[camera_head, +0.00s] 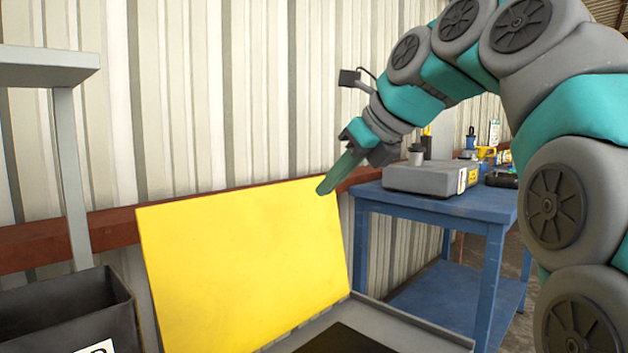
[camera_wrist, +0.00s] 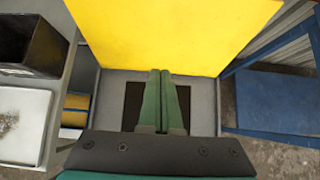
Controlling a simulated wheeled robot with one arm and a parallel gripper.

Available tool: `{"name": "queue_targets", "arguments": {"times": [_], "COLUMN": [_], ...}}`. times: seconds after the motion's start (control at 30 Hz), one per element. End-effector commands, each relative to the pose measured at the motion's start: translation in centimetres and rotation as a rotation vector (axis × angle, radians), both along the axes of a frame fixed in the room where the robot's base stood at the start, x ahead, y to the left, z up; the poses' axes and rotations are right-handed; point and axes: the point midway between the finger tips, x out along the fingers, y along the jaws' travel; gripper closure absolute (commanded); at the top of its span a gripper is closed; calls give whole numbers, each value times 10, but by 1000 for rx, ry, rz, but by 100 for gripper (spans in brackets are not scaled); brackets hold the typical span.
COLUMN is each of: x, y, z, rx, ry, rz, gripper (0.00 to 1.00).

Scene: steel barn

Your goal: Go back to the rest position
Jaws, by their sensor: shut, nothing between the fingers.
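My gripper (camera_head: 325,187) is in front of the upper right of an upright yellow panel (camera_head: 245,265) in the head view. Its two green fingers are together and hold nothing. In the wrist view my gripper (camera_wrist: 160,73) points at the lower edge of the yellow panel (camera_wrist: 170,32). A grey tray-like surface (camera_wrist: 203,95) with a dark patch lies below the fingers, partly hidden by them. My arm reaches in from the right of the head view.
A blue table (camera_head: 440,202) stands at the right with a grey case (camera_head: 425,178) and several small items on it. A black bin (camera_head: 65,315) is at the lower left, near a grey shelf post (camera_head: 70,165). A corrugated wall (camera_head: 230,90) closes the back.

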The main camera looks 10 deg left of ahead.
Motion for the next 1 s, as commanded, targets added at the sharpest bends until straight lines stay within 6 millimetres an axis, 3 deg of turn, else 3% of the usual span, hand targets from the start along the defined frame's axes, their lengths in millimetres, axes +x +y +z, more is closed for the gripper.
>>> {"name": "queue_targets", "arguments": {"times": [0.27, 0.47, 0.77, 1.0], "x": [-12, -18, -45, -83], "y": [-17, -27, -57, -85], "z": [-1, -28, -113, -188], "rx": [-5, -94, -351, -535], "ry": [-3, -41, -129, -177], "rz": [4, 91, 392, 692], "gripper": [100, 100, 100, 100]}}
